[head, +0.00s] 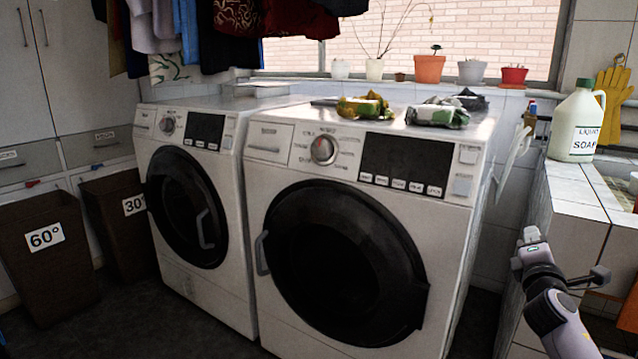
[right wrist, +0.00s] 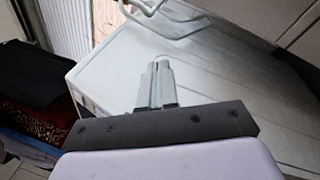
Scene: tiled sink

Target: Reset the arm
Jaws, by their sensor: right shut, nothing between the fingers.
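My right arm (head: 555,315) comes in from the lower right of the head view, in front of the tiled sink counter and right of the nearer washing machine. Its gripper shows in the right wrist view (right wrist: 157,83), with both fingers together and nothing between them. The fingers point over a pale surface and touch nothing that I can make out. My left gripper is not in view.
Two white washing machines (head: 262,197) (head: 165,245) stand left of the arm. Several cloths lie on top, including a yellow one (head: 365,107). A soap jug (head: 575,125) stands on the counter (head: 575,190). Brown bins (head: 50,275) stand far left. The dark floor in front is partly clear.

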